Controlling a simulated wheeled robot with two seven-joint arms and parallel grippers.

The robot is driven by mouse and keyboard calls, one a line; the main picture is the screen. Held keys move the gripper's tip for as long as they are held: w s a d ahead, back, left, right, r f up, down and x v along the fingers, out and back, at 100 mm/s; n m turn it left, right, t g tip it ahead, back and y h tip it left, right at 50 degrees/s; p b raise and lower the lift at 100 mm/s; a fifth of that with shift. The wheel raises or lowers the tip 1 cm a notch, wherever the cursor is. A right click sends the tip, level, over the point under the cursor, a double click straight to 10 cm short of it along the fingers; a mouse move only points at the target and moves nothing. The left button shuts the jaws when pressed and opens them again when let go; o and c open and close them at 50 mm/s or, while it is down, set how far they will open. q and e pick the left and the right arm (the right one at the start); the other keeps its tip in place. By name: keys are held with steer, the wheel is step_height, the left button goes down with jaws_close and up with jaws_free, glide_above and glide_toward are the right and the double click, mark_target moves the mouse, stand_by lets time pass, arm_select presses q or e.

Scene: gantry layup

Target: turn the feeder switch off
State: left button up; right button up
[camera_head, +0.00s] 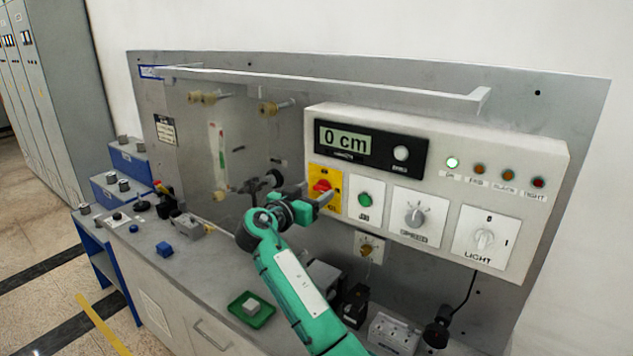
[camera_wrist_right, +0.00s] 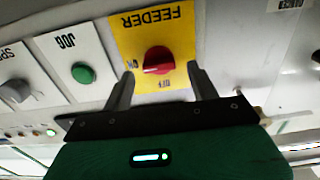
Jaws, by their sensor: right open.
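The feeder switch (camera_head: 321,186) is a red knob on a yellow plate at the left end of the light control panel. In the right wrist view the knob (camera_wrist_right: 158,60) shows upside down, with ON and OFF marks beside it. Which mark it points to I cannot tell surely. My right gripper (camera_head: 322,199) is in front of the yellow plate, just below the knob in the head view. In the wrist view its open fingers (camera_wrist_right: 162,70) stand on either side of the knob, with gaps visible. My left gripper is not in view.
The green JOG button (camera_head: 365,199) and the grey speed knob (camera_head: 415,214) are right of the feeder plate. The LIGHT switch (camera_head: 484,239) is farther right. A small knob plate (camera_head: 369,247) hangs below the panel. A green tray (camera_head: 251,310) stands on the bench.

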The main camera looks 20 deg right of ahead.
steer(key=shift+x, duration=0.8)
steer(key=shift+d, duration=0.1)
steer(key=c, duration=1)
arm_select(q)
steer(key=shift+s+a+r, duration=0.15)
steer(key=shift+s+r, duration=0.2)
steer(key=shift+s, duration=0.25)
